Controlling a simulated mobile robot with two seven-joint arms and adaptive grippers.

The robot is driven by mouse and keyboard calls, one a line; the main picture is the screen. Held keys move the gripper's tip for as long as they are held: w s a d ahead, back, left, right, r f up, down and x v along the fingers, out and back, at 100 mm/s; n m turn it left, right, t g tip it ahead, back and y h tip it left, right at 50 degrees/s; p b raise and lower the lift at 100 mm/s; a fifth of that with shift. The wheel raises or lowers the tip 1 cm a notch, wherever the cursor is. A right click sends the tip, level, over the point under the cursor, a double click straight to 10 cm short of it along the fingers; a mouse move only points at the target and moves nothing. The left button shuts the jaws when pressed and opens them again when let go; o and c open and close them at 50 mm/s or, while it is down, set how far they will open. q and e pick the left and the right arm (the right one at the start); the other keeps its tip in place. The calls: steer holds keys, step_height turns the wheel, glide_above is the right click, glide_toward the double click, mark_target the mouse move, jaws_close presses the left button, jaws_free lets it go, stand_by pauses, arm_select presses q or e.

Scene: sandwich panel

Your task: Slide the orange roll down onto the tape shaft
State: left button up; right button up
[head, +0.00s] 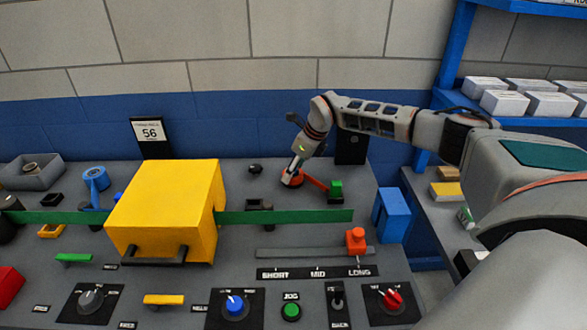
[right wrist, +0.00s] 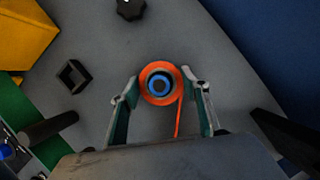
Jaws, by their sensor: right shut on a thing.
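The orange roll (head: 291,178) is low at the back of the grey panel, below my right gripper (head: 297,163). In the right wrist view the orange roll (right wrist: 146,94) is a ring between the two fingertips of my right gripper (right wrist: 161,86), which is shut on it. An orange tape tail hangs from the roll's right side. A blue round piece with a dark centre (right wrist: 160,84) shows inside the ring; it looks like the tape shaft inside the core. How far down the roll sits cannot be told. My left gripper is not in view.
A large yellow box (head: 160,205) stands left of the roll, with a green strip (head: 290,215) running past it. A black knob (head: 255,168) and a black post (head: 350,148) stand nearby.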

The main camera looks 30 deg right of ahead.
steer(key=shift+f, duration=0.1)
steer(key=o, duration=1.2)
step_height(320, 180, up, 2)
steer(key=shift+r+p, duration=0.25)
steer(key=shift+p, duration=0.95)
step_height(320, 180, up, 2)
steer(key=shift+r+p, duration=0.1)
steer(key=shift+p, duration=0.6)
steer(key=shift+r, duration=2.5)
